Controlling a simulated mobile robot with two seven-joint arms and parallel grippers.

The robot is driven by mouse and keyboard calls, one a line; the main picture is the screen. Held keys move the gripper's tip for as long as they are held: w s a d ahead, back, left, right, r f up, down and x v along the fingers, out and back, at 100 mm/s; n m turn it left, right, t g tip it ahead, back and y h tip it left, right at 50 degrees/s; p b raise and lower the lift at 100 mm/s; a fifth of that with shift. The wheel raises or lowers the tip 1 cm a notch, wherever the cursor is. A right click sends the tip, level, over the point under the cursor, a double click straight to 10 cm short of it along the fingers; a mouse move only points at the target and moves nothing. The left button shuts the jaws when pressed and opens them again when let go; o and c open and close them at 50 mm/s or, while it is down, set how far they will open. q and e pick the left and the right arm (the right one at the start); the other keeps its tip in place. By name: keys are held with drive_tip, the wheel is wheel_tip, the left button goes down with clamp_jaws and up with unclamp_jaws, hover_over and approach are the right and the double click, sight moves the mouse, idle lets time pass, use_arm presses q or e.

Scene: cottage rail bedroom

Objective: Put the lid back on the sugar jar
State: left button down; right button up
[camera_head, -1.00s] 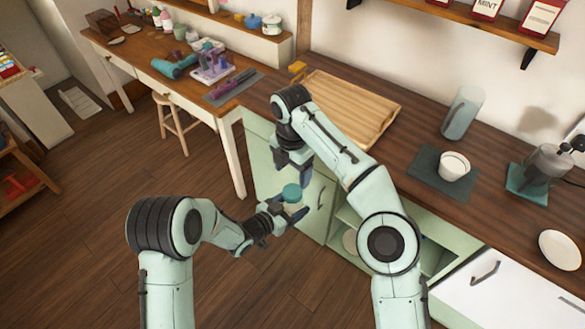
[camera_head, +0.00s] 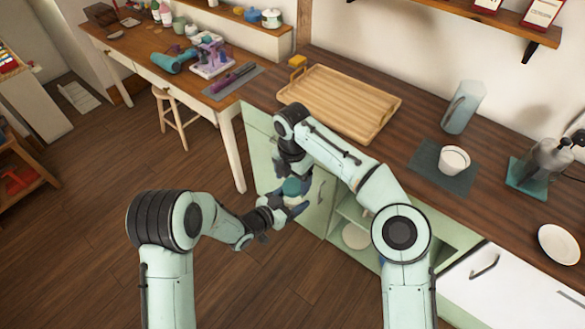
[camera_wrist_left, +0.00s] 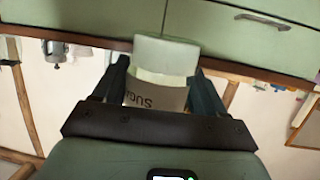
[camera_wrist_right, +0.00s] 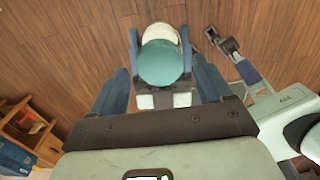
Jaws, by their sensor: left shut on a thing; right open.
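The sugar jar (camera_wrist_left: 158,78) sits between the fingers of my left gripper (camera_wrist_left: 160,72), which is shut on it. Its label shows upside down in the left wrist view. In the head view my left gripper (camera_head: 287,206) holds the jar low, in front of the green cabinet. The teal lid (camera_wrist_right: 165,63) is at the jar's top; it also shows in the head view (camera_head: 292,187). I cannot tell whether it is fully seated. My right gripper (camera_wrist_right: 160,42) is open, one finger on each side of the lid. In the head view it (camera_head: 290,180) hangs just above the jar and partly hides it.
The counter behind holds a wooden tray (camera_head: 338,96), a white cup (camera_head: 454,160) on a dark mat (camera_head: 430,166), a grey-green cylinder (camera_head: 462,107) and a white plate (camera_head: 558,244). The side table (camera_head: 150,60) stands back left. The floor (camera_head: 90,220) at left is clear.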

drive_tip(key=shift+f, duration=0.85)
drive_tip(key=c, duration=1.1)
drive_tip(key=m, duration=0.3)
drive_tip(key=shift+r+m, duration=0.1)
drive_tip(key=shift+m, duration=0.3)
drive_tip(key=m, duration=0.4)
drive_tip(key=shift+m, duration=0.4)
drive_tip(key=m, duration=0.4)
drive_tip(key=shift+m, duration=0.3)
drive_tip(key=m, duration=0.4)
drive_tip(key=shift+m, duration=0.4)
drive_tip(key=o, duration=1.3)
drive_tip(key=shift+c, duration=0.2)
